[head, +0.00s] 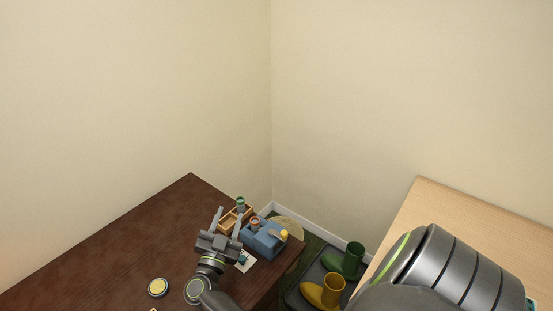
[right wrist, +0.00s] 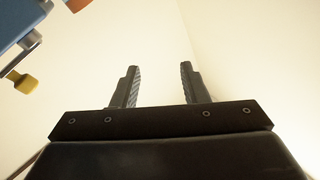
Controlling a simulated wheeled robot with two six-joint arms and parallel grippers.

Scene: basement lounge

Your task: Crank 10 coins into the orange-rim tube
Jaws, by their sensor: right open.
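A blue coin machine (head: 258,241) stands at the far right part of the dark wooden table, with a yellow crank knob (head: 284,234) on its right side. A tube with an orange-brown rim (head: 255,222) shows at the machine's back. In the right wrist view, part of the blue machine (right wrist: 18,22) and the yellow knob (right wrist: 26,84) are at the upper left. My right gripper (head: 228,217) is open and empty, left of the machine and apart from the knob. No single coins can be made out. My left gripper is not in view.
A wooden tray (head: 226,222) and a green-rimmed tube (head: 241,203) are behind the machine. A white card (head: 249,266) lies in front. A yellow-topped round thing (head: 158,287) is on the table (head: 120,260).

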